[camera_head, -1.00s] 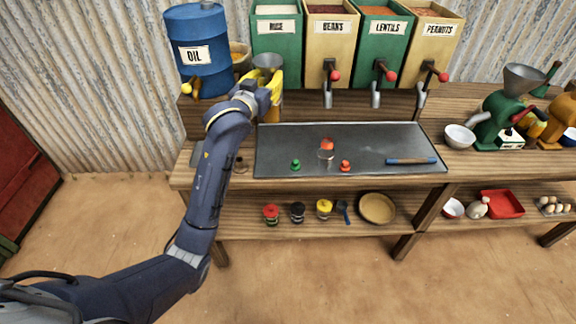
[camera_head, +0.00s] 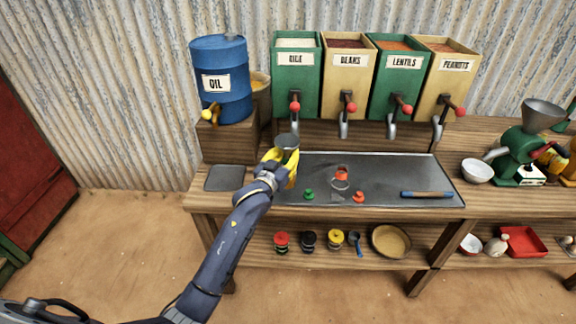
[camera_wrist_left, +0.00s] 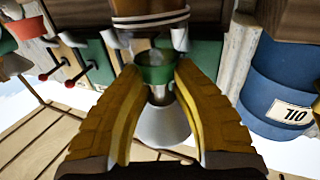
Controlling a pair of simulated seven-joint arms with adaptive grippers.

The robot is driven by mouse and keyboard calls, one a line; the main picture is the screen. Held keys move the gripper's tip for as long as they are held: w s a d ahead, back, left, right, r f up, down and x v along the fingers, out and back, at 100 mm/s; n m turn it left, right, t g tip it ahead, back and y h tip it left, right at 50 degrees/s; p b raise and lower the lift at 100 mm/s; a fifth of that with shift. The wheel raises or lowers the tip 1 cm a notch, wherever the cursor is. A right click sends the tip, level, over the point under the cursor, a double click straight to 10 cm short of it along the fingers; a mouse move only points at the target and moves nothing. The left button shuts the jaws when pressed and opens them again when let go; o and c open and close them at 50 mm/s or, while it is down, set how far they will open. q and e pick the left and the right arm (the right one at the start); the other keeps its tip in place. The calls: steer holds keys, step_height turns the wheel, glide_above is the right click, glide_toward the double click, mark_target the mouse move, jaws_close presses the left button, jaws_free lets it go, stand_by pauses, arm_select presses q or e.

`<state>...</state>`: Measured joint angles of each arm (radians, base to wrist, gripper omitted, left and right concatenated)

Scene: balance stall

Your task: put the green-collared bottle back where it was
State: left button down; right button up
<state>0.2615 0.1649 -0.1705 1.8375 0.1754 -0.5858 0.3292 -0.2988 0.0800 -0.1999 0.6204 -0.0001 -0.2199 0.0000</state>
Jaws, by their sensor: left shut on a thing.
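My left gripper (camera_head: 281,163) has yellow fingers and is shut on the green-collared bottle. In the left wrist view, where things appear upside down, the bottle's green collar (camera_wrist_left: 155,70) sits between the fingertips. A pale grey funnel (camera_wrist_left: 160,126) is at its mouth, wide end up; it also shows in the head view (camera_head: 287,142). The gripper is over the left end of the dark metal tray (camera_head: 400,175). The bottle's body is mostly hidden by the fingers in the head view, so I cannot tell whether its base touches anything. My right gripper is not in view.
A grey square pad (camera_head: 225,178) lies bare left of the tray. The tray holds a green piece (camera_head: 309,195), a red piece (camera_head: 359,197) and a blue-handled tool (camera_head: 427,195). Behind stand the oil drum (camera_head: 219,80), a tan bucket (camera_head: 261,96) and several hoppers.

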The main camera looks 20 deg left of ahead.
arm_select(q)
steer(key=shift+f, duration=2.35)
steer(key=c, duration=1.2)
jaws_free()
steer(key=shift+f, duration=0.1)
steer(key=shift+o, duration=0.2)
